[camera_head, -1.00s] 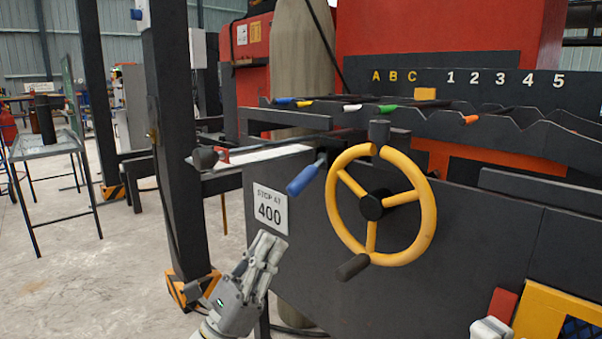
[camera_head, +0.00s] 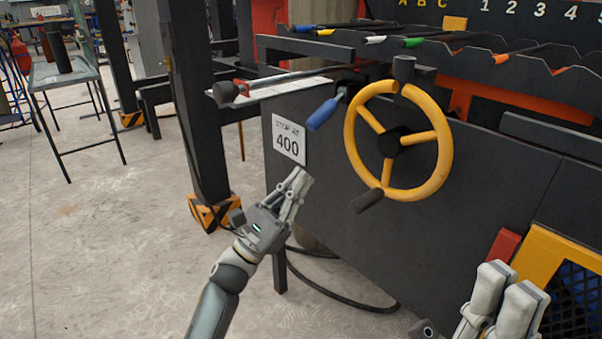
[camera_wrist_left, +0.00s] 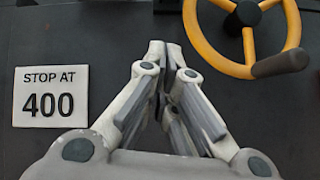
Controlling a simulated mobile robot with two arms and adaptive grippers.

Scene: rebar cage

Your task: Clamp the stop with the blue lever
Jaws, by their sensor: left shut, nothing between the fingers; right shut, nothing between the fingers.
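The blue lever (camera_head: 322,114) sticks out of the dark machine front, angled down to the left, between the sign and the yellow handwheel (camera_head: 441,165). A ruler-like white strip (camera_head: 290,88) lies on the ledge above it, with a dark rod ending in a black knob (camera_head: 227,93); I cannot tell which part is the stop. My left gripper (camera_head: 303,176) is shut and empty, below the lever and just under the sign; it also shows in the left wrist view (camera_wrist_left: 165,48). My right gripper (camera_head: 515,275) is shut and empty at the lower right.
The sign (camera_head: 288,139) reads "STOP AT 400". The handwheel's dark handle (camera_head: 367,201) juts out toward the lower left. A yellow mesh frame (camera_head: 541,260) stands at the right. A dark post (camera_head: 195,110) rises at the left, and a cable (camera_head: 340,297) lies on the floor.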

